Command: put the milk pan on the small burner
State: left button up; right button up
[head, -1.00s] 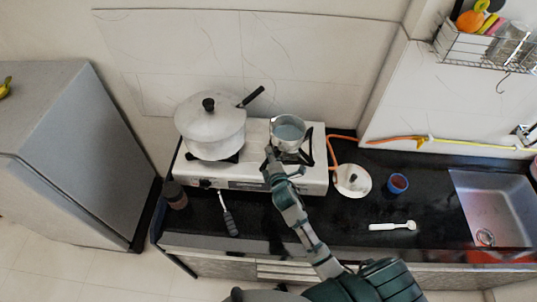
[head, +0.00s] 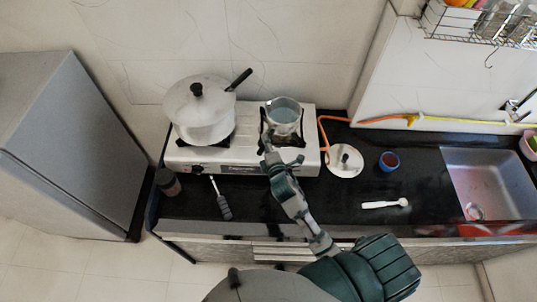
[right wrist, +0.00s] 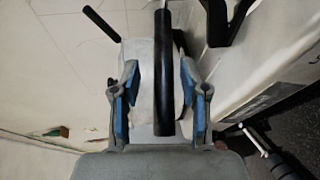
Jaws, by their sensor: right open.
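The milk pan (head: 284,110), a small open metal pan, is at the right burner (head: 268,130) of the white stove. It looks upright, and the burner's black supports show around it. Its exact contact with the supports is hidden. My right gripper (head: 267,144) is at the pan's near left side. In the right wrist view, a long black handle (right wrist: 162,60) lies between the blue-padded fingers of my right gripper (right wrist: 160,88), which are open with gaps on both sides. My left gripper is in neither view.
A large lidded pot (head: 205,117) with a black handle covers the left burner. A small lid (head: 345,161), a blue cup (head: 389,161) and a white spoon (head: 384,204) lie right of the stove. A dark-handled utensil (head: 225,207) and a jar (head: 168,181) are in front.

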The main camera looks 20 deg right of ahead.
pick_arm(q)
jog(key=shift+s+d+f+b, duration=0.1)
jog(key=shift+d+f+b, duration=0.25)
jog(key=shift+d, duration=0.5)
pick_arm(e)
jog(key=d+v, duration=0.1)
jog(key=v, duration=0.7)
jog(key=shift+s+a, duration=0.2)
jog(key=shift+s, duration=0.1)
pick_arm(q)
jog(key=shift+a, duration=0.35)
